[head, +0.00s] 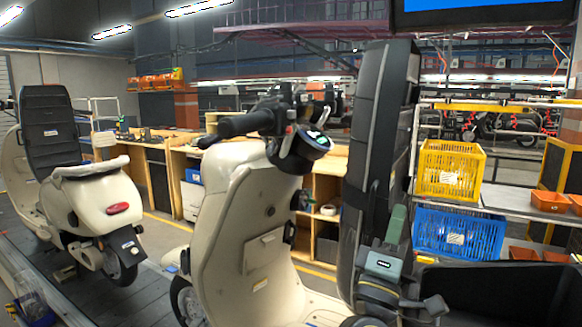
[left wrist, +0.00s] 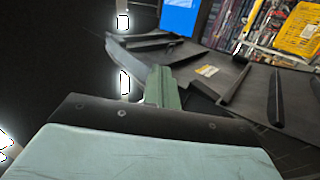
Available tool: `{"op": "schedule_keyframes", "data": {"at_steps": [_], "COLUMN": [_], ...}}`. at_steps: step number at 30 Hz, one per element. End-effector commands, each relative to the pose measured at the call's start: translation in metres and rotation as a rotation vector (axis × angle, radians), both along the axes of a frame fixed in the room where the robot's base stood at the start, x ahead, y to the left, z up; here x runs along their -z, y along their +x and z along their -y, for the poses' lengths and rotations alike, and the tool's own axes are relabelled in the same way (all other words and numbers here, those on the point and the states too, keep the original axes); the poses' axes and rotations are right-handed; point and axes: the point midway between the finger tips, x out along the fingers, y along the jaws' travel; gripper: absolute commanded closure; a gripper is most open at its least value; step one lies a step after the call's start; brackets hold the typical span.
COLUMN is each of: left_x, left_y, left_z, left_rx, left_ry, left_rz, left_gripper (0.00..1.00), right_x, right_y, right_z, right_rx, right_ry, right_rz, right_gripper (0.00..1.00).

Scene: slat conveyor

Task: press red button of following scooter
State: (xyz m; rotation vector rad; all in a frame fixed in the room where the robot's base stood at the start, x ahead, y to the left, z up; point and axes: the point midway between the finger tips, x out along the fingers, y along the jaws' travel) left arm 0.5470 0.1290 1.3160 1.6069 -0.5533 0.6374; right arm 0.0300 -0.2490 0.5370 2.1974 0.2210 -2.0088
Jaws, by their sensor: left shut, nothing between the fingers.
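A cream scooter (head: 240,205) stands close in the middle of the head view, its black handlebar and round display (head: 315,141) at the top. A second cream scooter (head: 95,205) with a red tail light stands farther left. I cannot make out a red button for certain on either. My left gripper (head: 398,212) is shut and empty, in front of a tall black padded panel (head: 378,130), right of and below the handlebar. Its green fingers also show in the left wrist view (left wrist: 162,86), with dark surfaces beyond. I cannot tell whether they touch anything. My right gripper is not in view.
The scooters stand on a slat conveyor (head: 105,289). At the right, a rack holds a yellow crate (head: 451,169), a blue crate (head: 457,232) and orange bins (head: 550,201). Wooden workbenches (head: 190,150) line the back. The gap between the scooters is mostly clear.

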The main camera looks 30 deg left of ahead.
Motion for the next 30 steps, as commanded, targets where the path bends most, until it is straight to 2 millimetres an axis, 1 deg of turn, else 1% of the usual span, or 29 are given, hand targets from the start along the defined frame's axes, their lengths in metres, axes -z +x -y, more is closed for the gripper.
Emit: {"op": "schedule_keyframes", "data": {"at_steps": [1,3,6,9,13,15,18,30], "left_x": [-0.038,-0.075,-0.103,-0.119,-0.129,-0.132,-0.133,-0.132], "left_y": [-0.003,-0.005,-0.005,-0.003,-0.001,-0.001,0.0,0.0], "left_z": [-0.009,-0.026,-0.046,-0.061,-0.071,-0.074,-0.076,-0.077], "left_rx": [0.005,0.009,0.004,-0.005,-0.02,-0.029,-0.038,-0.041], "left_ry": [-0.126,-0.328,-0.57,-0.767,-0.956,-1.025,-1.082,-1.099], "left_rz": [0.086,0.184,0.272,0.33,0.371,0.383,0.391,0.393], "left_gripper": [1.0,1.0,1.0,1.0,1.0,1.0,1.0,1.0], "right_x": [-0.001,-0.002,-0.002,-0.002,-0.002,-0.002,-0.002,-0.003], "right_y": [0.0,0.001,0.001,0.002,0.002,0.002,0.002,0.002], "right_z": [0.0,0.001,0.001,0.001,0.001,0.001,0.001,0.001], "right_rx": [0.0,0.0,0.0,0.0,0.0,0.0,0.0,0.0], "right_ry": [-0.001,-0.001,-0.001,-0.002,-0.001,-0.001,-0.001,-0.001], "right_rz": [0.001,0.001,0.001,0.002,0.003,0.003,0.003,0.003], "right_gripper": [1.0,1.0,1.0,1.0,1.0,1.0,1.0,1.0]}}
